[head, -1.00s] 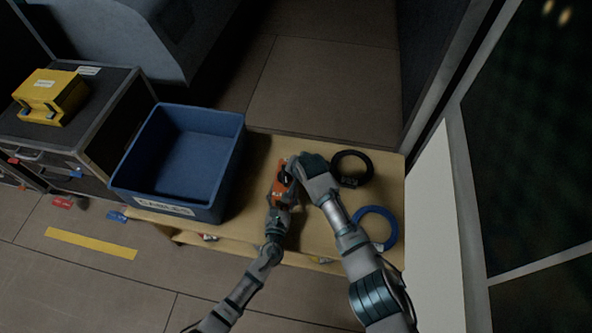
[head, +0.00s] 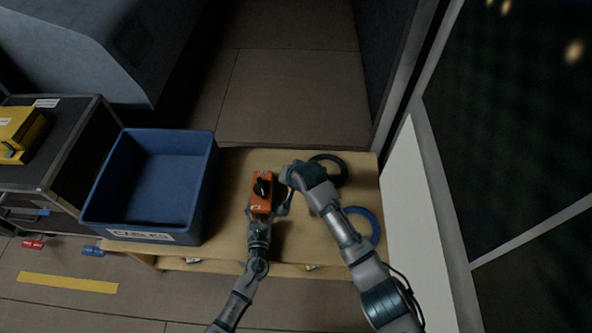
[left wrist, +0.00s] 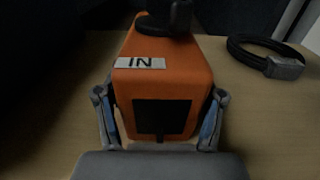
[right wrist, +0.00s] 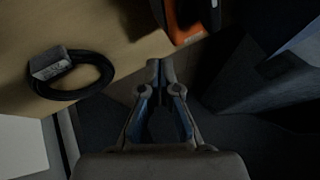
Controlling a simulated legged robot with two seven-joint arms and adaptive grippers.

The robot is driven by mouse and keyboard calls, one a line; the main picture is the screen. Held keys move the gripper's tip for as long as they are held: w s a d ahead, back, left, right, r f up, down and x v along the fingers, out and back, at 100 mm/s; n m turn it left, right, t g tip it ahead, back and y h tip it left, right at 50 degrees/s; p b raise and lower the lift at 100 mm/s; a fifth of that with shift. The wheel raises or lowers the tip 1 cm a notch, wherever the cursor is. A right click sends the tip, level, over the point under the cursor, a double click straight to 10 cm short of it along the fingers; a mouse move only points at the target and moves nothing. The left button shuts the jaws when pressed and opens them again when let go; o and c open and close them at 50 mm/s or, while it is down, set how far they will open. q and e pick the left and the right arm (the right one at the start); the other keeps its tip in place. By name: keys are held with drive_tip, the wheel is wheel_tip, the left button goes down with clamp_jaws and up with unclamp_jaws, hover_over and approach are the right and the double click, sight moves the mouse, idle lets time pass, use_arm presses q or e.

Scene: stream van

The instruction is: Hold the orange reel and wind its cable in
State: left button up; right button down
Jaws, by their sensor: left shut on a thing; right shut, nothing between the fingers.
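The orange reel (head: 261,206) stands on the wooden table, with a black crank knob on its top. In the left wrist view the reel (left wrist: 190,72) shows a white label reading IN and a dark slot in its near face. My left gripper (head: 260,222) is shut on the reel's near end, one finger on each side. My right gripper (head: 287,178) is just right of the reel, apart from it. In the right wrist view its fingers (right wrist: 160,68) are shut and empty, with the reel's edge (right wrist: 185,25) beyond them. I cannot see any cable coming out of the reel.
A blue bin (head: 205,180) labelled CABLES stands left of the reel. A black cable coil (head: 340,163) and a blue cable coil (head: 374,236) lie on the table (head: 315,238) to the right. A yellow case (head: 18,130) sits on a dark case at far left.

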sight(261, 188)
drive_tip(key=s+d+r, duration=0.1)
drive_tip(key=d+r, duration=0.3)
drive_tip(key=r, duration=0.1)
drive_tip(key=s+a+f+m+t+y, duration=0.1)
drive_tip(key=s+f+m+t+y, duration=0.25)
drive_tip(key=f, duration=0.45)
drive_tip(key=s+d+f+m+t+y, duration=0.1)
drive_tip(key=s+d+m+t+y, duration=0.2)
drive_tip(key=s+m+t, duration=0.3)
drive_tip(key=w+a, duration=0.6)
drive_tip(key=a, duration=0.3)
drive_tip(key=shift+a+f+g, duration=0.15)
drive_tip(key=shift+a+g, duration=0.15)
drive_tip(key=shift+g, duration=0.05)
drive_tip(key=shift+n+h, duration=0.25)
